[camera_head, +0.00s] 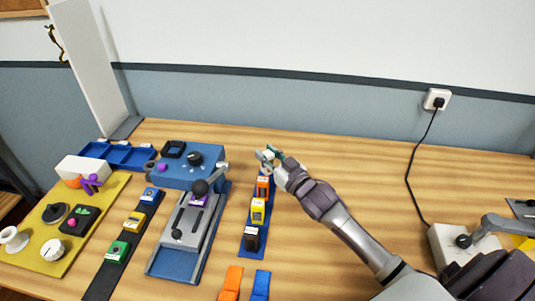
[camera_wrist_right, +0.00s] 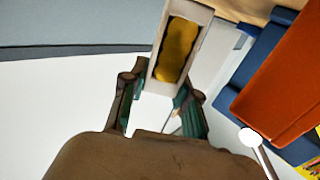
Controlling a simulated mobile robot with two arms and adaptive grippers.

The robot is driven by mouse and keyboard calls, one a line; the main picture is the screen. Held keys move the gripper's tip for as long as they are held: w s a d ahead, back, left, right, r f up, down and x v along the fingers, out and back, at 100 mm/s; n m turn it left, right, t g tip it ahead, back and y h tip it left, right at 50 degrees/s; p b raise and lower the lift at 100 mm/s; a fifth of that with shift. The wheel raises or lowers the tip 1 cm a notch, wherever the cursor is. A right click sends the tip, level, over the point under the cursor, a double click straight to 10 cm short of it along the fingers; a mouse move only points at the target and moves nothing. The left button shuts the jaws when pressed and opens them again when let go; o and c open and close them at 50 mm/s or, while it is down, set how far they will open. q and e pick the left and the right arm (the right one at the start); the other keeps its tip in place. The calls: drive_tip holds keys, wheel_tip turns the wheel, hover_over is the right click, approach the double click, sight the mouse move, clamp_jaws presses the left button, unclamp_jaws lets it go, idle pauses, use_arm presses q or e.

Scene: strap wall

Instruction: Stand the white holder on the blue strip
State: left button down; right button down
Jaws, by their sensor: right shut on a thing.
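The white holder (camera_wrist_right: 157,88) is a pale open frame with a yellow inside, held tilted between the fingers of my right gripper (camera_wrist_right: 160,105). In the head view my right gripper (camera_head: 268,157) is shut on it at the far end of the blue strip (camera_head: 246,254). The holder is small there and partly hidden by the fingers. The strip carries an orange holder (camera_head: 263,187), a yellow holder (camera_head: 258,211) and a black holder (camera_head: 252,238) in a row. I cannot tell whether the white holder touches the strip. My left gripper is not in view.
A blue and grey machine (camera_head: 190,180) with a black ball lever stands left of the strip. A black strip (camera_head: 104,277) with coloured blocks lies farther left. Loose orange (camera_head: 231,283) and blue (camera_head: 260,285) pieces lie in front. The table right of my arm is largely clear.

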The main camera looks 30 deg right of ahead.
drive_tip(key=shift+f, duration=0.6)
drive_tip(key=c, duration=0.9)
unclamp_jaws()
drive_tip(key=shift+o, duration=0.2)
drive_tip(key=shift+r, duration=0.8)
drive_tip(key=s+d+p, duration=0.1)
drive_tip(key=s+p, duration=0.4)
drive_tip(key=s, duration=0.7)
drive_tip(key=shift+d+f, duration=0.15)
drive_tip(key=shift+d, duration=0.15)
